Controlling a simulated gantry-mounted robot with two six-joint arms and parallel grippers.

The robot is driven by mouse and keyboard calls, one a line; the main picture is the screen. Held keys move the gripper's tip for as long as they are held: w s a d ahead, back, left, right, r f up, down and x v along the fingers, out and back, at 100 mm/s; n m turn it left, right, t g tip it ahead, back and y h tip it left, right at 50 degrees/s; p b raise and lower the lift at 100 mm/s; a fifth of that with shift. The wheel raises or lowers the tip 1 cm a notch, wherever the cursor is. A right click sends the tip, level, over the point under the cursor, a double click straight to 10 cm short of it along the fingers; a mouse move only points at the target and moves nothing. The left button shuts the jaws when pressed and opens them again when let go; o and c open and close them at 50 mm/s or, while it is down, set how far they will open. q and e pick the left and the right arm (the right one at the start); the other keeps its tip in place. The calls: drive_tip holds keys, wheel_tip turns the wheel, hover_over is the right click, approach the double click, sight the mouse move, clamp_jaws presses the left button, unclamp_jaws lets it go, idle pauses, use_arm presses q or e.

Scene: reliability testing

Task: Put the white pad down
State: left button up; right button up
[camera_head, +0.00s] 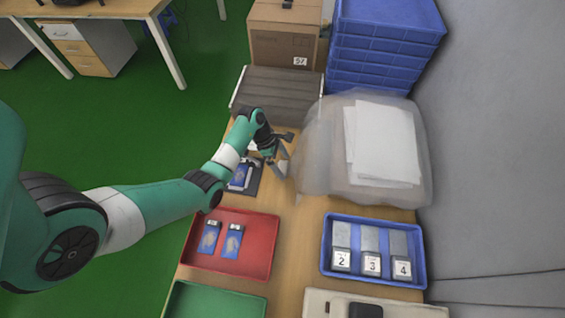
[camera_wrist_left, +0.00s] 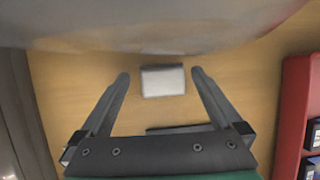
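The white pad (camera_wrist_left: 163,81) is a small pale rectangle in the left wrist view. It appears between the fingertips of my left gripper (camera_wrist_left: 161,76), with a gap on each side, against the wooden table. The fingers are spread and do not touch it. In the head view my left gripper (camera_head: 285,153) is low over the table, just left of the plastic-wrapped bundle. I cannot make out the pad clearly there. My right gripper is in neither view.
A clear plastic bundle with white sheets (camera_head: 388,145) stands close to the gripper. A dark plate with a blue item (camera_head: 240,177) lies left. A red tray (camera_head: 260,262), a blue tray (camera_head: 375,276) and a green tray (camera_head: 215,300) are nearer. Blue crates (camera_head: 385,45) stand behind.

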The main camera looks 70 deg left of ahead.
use_arm(q)
drive_tip(key=p+v, duration=0.4)
drive_tip(key=v, duration=0.8)
drive_tip(key=shift+p, duration=0.4)
drive_tip(key=shift+d+r, duration=0.1)
